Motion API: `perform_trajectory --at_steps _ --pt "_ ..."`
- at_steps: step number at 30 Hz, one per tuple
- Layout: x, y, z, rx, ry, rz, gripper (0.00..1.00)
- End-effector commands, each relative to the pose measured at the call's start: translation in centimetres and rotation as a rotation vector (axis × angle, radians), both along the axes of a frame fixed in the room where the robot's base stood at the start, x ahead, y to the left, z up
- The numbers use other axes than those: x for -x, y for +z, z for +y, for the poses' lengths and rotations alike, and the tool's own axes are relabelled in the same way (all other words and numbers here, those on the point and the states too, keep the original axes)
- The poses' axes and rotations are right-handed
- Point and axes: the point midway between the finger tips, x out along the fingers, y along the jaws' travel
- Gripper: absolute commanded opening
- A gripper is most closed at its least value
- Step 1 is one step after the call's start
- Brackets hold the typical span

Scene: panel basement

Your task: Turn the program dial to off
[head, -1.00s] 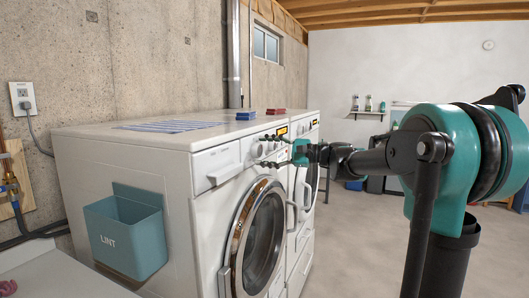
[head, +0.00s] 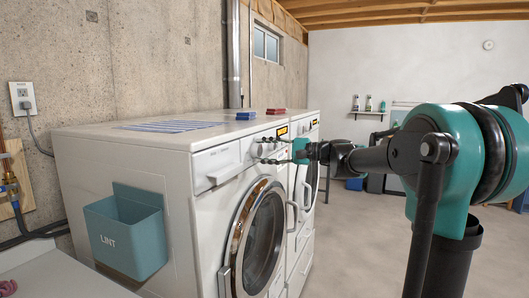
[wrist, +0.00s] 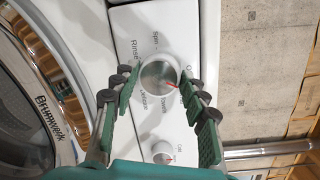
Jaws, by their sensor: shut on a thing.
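The program dial (wrist: 158,73) is a round silver knob with a white rim on the washer's white control panel (wrist: 150,20). A red pointer mark on it points to the lower right in the wrist view. My gripper (wrist: 160,80) is shut on the dial, one green-padded finger on each side.
A smaller knob (wrist: 162,151) sits beside the dial on the panel. The round door (head: 262,225) is below it, shut. A blue lint bin (head: 128,235) hangs on the machine's side. Blue blocks (head: 246,115) and red blocks (head: 276,111) lie on top. The floor to the right is open.

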Motion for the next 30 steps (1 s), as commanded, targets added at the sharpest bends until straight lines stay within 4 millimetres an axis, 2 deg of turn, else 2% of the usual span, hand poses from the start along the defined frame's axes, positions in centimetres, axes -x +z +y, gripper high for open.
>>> perform_trajectory --at_steps 15,30 --pt "0.13 0.00 0.06 0.139 0.001 -0.379 0.15" --pt "0.16 -0.04 0.05 0.187 0.001 -0.514 0.15"
